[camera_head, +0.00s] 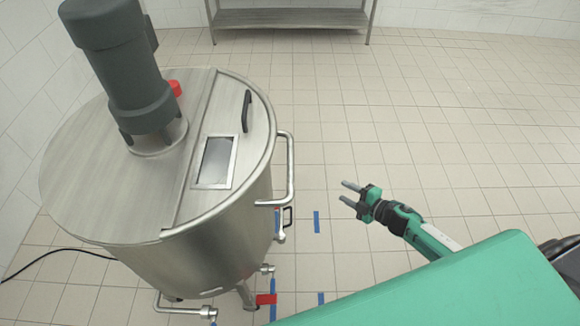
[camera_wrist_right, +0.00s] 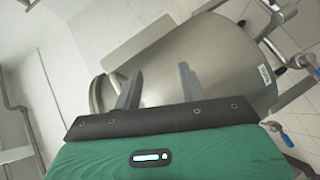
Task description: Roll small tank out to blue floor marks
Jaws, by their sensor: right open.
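The steel tank (camera_head: 215,240) stands at the left in the head view, with a motor (camera_head: 118,75) on its lid and a bar handle (camera_head: 290,170) on its right side. It also shows in the right wrist view (camera_wrist_right: 215,60), tilted by the camera angle. Blue floor marks (camera_head: 316,222) lie on the tiles right of the tank; another mark (camera_head: 320,298) lies nearer me. My right gripper (camera_head: 347,193) is open and empty, to the right of the handle and apart from it. My left gripper is not in view.
A steel table (camera_head: 290,18) stands at the back wall. A black cable (camera_head: 60,250) runs over the floor left of the tank. A red tag or lever (camera_head: 266,299) shows low by a tank leg. The tiled floor (camera_head: 450,120) behind and right of my gripper is clear.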

